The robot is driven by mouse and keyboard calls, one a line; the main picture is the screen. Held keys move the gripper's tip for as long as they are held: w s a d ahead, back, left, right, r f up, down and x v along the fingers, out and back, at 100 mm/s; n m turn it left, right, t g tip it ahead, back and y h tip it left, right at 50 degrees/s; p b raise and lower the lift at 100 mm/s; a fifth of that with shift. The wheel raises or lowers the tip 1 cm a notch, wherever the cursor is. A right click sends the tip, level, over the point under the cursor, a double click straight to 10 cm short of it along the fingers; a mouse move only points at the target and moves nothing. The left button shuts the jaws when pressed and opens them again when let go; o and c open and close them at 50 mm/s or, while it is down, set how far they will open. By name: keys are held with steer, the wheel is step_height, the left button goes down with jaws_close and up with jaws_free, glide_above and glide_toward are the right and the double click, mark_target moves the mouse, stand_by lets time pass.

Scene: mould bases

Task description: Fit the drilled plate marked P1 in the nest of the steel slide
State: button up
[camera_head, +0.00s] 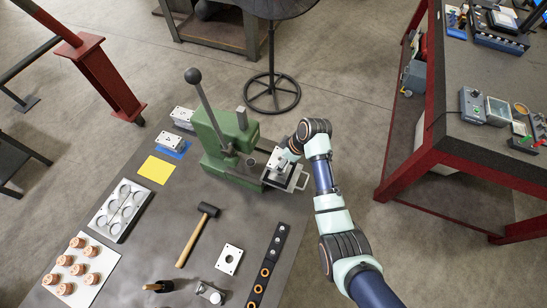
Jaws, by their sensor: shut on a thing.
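My gripper (288,155) is at the green press, over the steel slide (296,185) that sticks out from the press's right side. It is shut on a light metal plate (276,164), which is at the slide. The plate is small here and partly covered by the gripper. I cannot read a mark on it, nor tell whether it sits in the nest or is held just above it. Another drilled plate (230,259) lies flat on the table near the front, with a large middle hole and smaller corner holes. Its mark is not readable.
The green press (222,140) with its long lever (204,100) stands left of my gripper. A mallet (196,235), a dark strip with rings (267,268), a yellow sheet (156,170), a tray (103,212) and metal blocks (170,141) lie on the table. A red-framed bench (437,140) stands at right.

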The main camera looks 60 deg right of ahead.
steer(key=shift+s+f+b, duration=0.1)
steer(key=shift+f+b, duration=0.3)
steer(key=shift+f, duration=0.05)
step_height(320, 180, down, 5)
steer(key=b, duration=0.5)
steer(key=shift+f, duration=0.15)
steer(key=shift+f+b, duration=0.45)
steer(key=shift+f, duration=0.4)
stand_by(1.1)
steer(key=o, duration=1.1)
steer(key=shift+o, duration=0.2)
